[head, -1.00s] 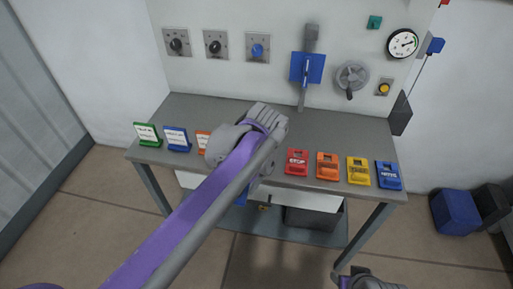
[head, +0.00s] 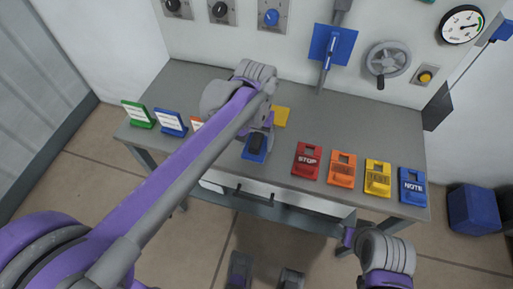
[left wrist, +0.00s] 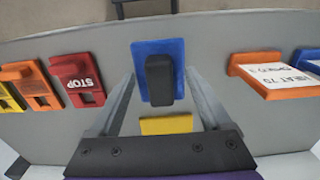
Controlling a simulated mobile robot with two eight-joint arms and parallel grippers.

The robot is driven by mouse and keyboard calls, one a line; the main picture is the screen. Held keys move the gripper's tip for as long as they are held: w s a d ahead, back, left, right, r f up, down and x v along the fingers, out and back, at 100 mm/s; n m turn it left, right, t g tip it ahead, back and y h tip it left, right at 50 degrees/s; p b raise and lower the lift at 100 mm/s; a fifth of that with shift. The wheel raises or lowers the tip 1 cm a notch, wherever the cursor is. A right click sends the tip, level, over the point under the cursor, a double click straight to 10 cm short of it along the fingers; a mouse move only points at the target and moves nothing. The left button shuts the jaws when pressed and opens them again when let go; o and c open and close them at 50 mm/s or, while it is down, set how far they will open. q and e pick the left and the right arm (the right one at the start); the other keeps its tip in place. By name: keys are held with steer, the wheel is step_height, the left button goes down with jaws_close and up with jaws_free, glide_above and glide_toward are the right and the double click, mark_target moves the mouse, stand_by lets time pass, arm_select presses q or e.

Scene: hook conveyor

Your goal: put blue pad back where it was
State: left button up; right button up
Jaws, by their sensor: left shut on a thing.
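The blue pad (head: 254,154), with a dark block on its face, shows under my left gripper (head: 257,137) at the front middle of the table. In the left wrist view the blue pad (left wrist: 150,48) lies between the two grey fingers of my left gripper (left wrist: 158,85), which is shut on it. I cannot tell if the pad touches the table. A flat yellow square (head: 282,117) is on the tabletop just behind it; it also shows in the left wrist view (left wrist: 166,125). My right gripper (head: 350,238) is low at the right, away from the table; its fingers are unclear.
Green (head: 138,114) and blue (head: 171,122) card stands are at the left. A blue wall plate with a lever (head: 331,45) is behind.

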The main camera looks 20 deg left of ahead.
mark_target(256, 148)
arm_select(q)
step_height(256, 148, down, 4)
steer(key=shift+w+f+b, duration=0.1)
steer(key=shift+f+b, duration=0.1)
steer(key=shift+b, duration=0.15)
steer(key=o, duration=1)
steer(key=shift+r, duration=0.15)
step_height(256, 148, up, 12)
steer(key=shift+f+p, duration=0.1)
steer(key=shift+p, duration=0.9)
steer(key=s+a+f+t, duration=0.2)
steer(key=s+a+f, duration=0.1)
steer(key=s+f, duration=0.3)
steer(key=s+a+f+t, duration=0.3)
steer(key=s+f, duration=0.4)
steer(key=s, duration=0.2)
steer(key=shift+s+a, duration=0.3)
steer(key=shift+s, duration=0.1)
